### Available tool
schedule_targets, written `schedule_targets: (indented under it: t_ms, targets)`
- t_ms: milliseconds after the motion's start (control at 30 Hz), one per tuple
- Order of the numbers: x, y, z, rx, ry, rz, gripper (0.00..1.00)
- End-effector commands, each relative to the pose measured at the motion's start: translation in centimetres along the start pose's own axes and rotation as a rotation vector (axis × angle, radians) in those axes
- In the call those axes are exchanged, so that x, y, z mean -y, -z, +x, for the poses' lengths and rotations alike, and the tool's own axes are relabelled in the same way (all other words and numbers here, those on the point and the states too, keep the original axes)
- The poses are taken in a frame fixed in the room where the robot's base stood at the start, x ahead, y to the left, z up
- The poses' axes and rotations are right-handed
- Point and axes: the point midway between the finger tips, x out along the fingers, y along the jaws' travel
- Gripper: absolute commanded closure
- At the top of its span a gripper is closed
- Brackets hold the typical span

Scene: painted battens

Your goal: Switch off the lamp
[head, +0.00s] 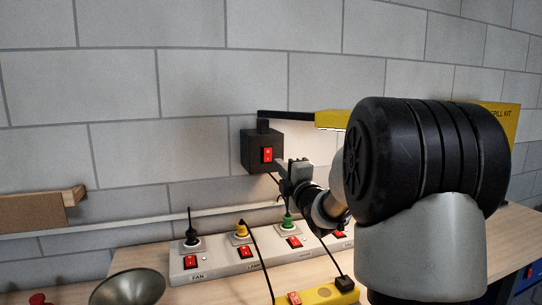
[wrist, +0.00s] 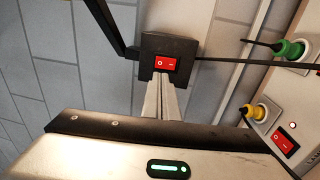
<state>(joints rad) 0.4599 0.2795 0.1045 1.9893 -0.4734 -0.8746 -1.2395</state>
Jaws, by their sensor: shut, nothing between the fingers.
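The lamp has a black wall box (head: 262,151) with a red rocker switch (head: 267,155), a black arm and a yellow head (head: 331,119). A bright glow shows beneath the head. My gripper (head: 279,166) is shut and empty, its tips just right of and slightly below the switch in the head view. In the wrist view the closed fingers (wrist: 163,82) point at the red switch (wrist: 166,64), close to its lower edge. I cannot tell whether they touch it. My arm hides part of the lamp's right side.
A grey socket strip (head: 222,266) on the wooden bench carries several plugs and red switches, with FAN and LAMP labels. The yellow plug (head: 242,229) stands above the LAMP label.

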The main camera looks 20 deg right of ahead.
Motion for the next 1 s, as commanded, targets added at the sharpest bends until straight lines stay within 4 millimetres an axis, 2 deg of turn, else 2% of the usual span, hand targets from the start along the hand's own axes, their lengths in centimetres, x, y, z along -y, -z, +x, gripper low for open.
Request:
schedule_targets:
  t_ms: [33,200,400,600,1000]
  targets:
    - [0.0,0.0,1.2,-0.001,0.001,0.001,1.0]
    - [0.0,0.0,4.8,0.0,0.001,0.002,1.0]
    - [0.0,0.0,7.6,0.001,0.0,0.002,1.0]
    - [0.0,0.0,8.7,0.001,0.001,0.001,1.0]
    - [0.2,0.0,8.9,0.0,-0.001,0.0,1.0]
